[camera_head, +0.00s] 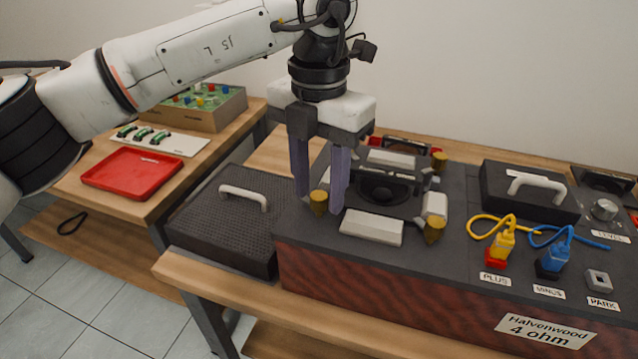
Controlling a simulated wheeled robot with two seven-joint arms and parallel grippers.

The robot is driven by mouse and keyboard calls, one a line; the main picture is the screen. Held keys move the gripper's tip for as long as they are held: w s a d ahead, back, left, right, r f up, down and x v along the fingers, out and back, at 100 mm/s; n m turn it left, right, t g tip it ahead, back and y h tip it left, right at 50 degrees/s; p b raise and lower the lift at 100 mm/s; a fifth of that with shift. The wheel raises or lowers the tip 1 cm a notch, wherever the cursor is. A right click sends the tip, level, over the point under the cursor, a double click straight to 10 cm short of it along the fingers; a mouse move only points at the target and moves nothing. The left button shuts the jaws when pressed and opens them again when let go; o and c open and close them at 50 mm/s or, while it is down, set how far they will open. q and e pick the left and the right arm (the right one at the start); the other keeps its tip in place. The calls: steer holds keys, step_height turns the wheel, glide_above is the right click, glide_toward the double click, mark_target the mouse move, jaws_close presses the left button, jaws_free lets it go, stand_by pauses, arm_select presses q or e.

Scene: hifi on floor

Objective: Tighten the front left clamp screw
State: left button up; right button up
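The front left clamp screw (319,203) is a brass knob at the front left corner of the speaker driver (383,192) on the dark cabinet top. My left gripper (320,205) points down over it, one finger on each side. The fingertips appear to touch the knob, with no clear gap on either side. Other brass screws stand at the front right (434,230) and back right (440,161) of the driver. The back left corner is hidden behind my gripper. My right gripper is not in view.
Pale clamp bars (371,227) surround the driver. Yellow (503,242) and blue (553,258) plugs with cables stand to the right, near a handled black box (528,192). A dark handled panel (230,225) lies left. A red tray (132,173) sits on the side table.

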arm_select(q)
jaws_close()
